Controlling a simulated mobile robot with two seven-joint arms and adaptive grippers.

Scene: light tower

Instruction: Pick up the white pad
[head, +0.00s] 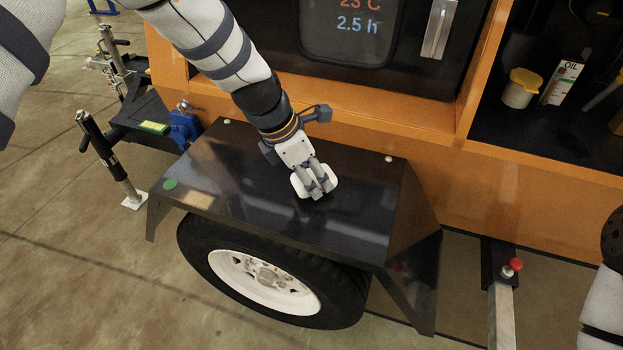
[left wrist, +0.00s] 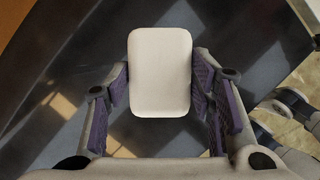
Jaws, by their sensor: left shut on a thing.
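The white pad (head: 300,189) is a small rounded block at the black fender top (head: 240,160) of the orange trailer. My left gripper (head: 318,188) is over it, with its fingers on the pad's sides. In the left wrist view the pad (left wrist: 160,72) sits between the two purple-lined fingers of my left gripper (left wrist: 160,95), which is shut on it. I cannot tell whether the pad touches the fender or is just above it. My right gripper is not in view; only part of my right arm shows at the right edge of the head view.
A wheel (head: 265,280) is below. The orange trailer wall (head: 430,140) rises behind. An open bay holds a yellow-lidded tub (head: 520,88) and an oil bottle (head: 562,82). A red knob (head: 513,265) is at right.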

